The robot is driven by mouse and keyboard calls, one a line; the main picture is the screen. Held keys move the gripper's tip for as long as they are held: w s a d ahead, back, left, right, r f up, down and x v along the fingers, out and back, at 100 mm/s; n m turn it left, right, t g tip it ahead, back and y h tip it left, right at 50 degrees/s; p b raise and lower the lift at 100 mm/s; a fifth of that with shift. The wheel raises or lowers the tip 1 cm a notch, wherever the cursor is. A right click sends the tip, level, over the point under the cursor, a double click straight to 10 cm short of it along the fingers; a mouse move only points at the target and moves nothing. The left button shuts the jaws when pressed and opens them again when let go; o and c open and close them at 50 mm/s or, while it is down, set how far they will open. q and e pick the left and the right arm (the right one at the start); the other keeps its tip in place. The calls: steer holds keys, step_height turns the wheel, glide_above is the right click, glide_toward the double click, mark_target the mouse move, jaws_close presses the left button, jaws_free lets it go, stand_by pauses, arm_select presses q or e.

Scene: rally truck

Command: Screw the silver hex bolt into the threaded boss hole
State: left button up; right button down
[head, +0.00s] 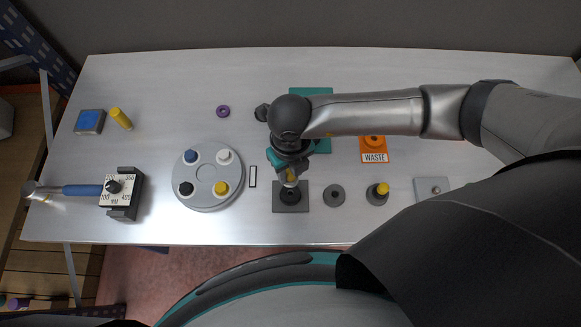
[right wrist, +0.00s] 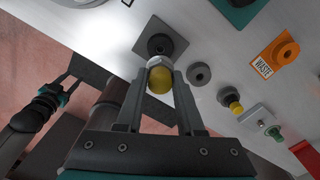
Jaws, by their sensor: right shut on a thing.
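My right gripper (right wrist: 158,82) is shut on the silver hex bolt (right wrist: 154,63), which has a rounded yellow end toward the wrist camera. In the head view, the right gripper (head: 291,178) points down at the dark square plate with a round boss (head: 290,205). The plate also shows in the right wrist view (right wrist: 148,44), just beyond the bolt. The bolt hides part of the boss, and I cannot tell whether its tip is in the hole.
A grey ring (head: 334,195) and a yellow-topped piece on a dark base (head: 377,194) stand right of the plate. A round grey tray (head: 208,198) with coloured caps is on the left. An orange WASTE holder (head: 374,156) and a blue-handled torque tool (head: 82,190) are farther out.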

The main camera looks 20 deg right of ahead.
mark_target(290, 182)
steer(key=shift+f+b, duration=2.4)
steer(key=shift+f, duration=0.5)
steer(key=shift+f+b, duration=1.25)
steer(key=shift+f, duration=0.25)
steer(key=shift+c, duration=2.2)
jaws_free()
step_height(290, 182, up, 15)
steer(key=shift+r, duration=0.15)
